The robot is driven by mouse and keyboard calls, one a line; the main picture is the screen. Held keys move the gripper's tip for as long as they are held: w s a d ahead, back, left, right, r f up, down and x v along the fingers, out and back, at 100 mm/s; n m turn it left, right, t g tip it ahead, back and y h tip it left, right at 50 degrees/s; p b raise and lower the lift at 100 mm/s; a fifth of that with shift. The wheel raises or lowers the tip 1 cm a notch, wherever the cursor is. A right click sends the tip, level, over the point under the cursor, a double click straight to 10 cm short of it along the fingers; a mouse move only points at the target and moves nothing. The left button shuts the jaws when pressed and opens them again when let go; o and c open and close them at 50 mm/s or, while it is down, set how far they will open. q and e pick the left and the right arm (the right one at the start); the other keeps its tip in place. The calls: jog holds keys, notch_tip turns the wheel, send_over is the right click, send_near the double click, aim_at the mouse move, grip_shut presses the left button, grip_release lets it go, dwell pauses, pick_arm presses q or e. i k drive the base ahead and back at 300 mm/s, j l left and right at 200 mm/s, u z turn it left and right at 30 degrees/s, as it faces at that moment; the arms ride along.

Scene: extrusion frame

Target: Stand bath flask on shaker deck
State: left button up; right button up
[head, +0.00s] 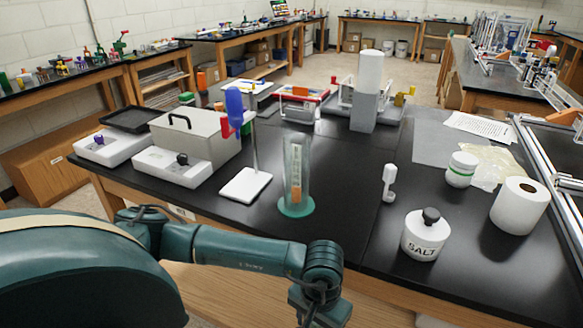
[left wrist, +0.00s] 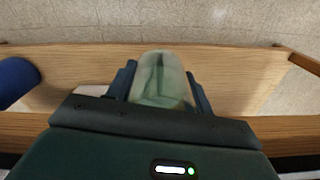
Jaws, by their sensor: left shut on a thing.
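My left gripper (left wrist: 161,88) is shut on a pale, translucent glass vessel, seemingly the bath flask (left wrist: 160,68), with one dark finger on each side of it. In the left wrist view, wooden bench parts and floor lie behind it. In the head view my left arm reaches along the bench's front edge, and the gripper and flask are out of frame below. A white device with a black raised-rim top, seemingly the shaker deck (head: 131,118), stands at the bench's left end. My right gripper is not in view.
A grey lidded box (head: 197,135) stands right of the black-topped device. A white-based stand (head: 246,185), a tall clear cylinder (head: 297,175), a salt jar (head: 425,236) and a paper roll (head: 520,205) stand on the black bench.

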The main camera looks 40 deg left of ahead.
aim_at(134, 118)
jog(key=k+j, duration=0.1)
jog(key=j, duration=0.3)
jog(key=j+z, duration=0.1)
jog(key=j, duration=0.35)
jog(key=k+j, duration=0.15)
jog(key=j, duration=0.25)
jog(key=k+j+z, duration=0.15)
jog(key=j, duration=0.35)
jog(key=k+j+z, duration=0.15)
jog(key=j, duration=0.3)
jog(key=k+j+z, duration=0.15)
jog(key=j, duration=0.3)
jog(key=k+j+z, duration=0.15)
jog(key=j, duration=0.3)
jog(key=k+j+z, duration=0.15)
jog(key=j, duration=0.25)
jog(key=k+j+z, duration=0.1)
jog(key=k+j, duration=0.2)
jog(key=k+j+z, duration=0.15)
jog(key=j, duration=0.3)
jog(key=k+j+z, duration=0.15)
jog(key=k+j, duration=0.15)
jog(key=k+j+z, duration=0.2)
jog(key=j, duration=0.3)
jog(key=k+j, duration=0.05)
jog(key=k, duration=0.05)
